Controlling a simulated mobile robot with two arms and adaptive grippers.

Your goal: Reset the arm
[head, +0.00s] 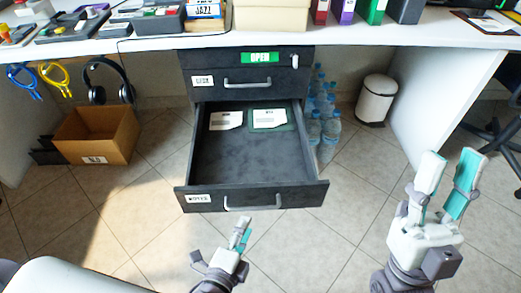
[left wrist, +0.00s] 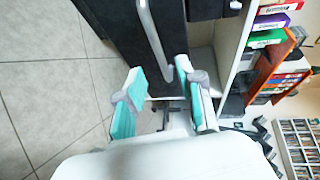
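My left gripper (head: 226,246) is in front of the pulled-out lower drawer (head: 188,160), apart from its grey handle (head: 252,204). In the left wrist view its fingers (left wrist: 160,95) are spread with nothing between them, and a grey handle bar (left wrist: 153,40) lies beyond the fingertips. My right gripper (head: 447,178) is raised at the right, away from the drawer, with its fingers apart and empty.
Two flat labelled cases (head: 226,120) lie at the back of the drawer. The upper drawer (head: 246,83) is closed. A cardboard box (head: 97,135), water bottles (head: 331,130) and a white bin (head: 376,100) stand on the floor. A white desk (head: 155,43) is above.

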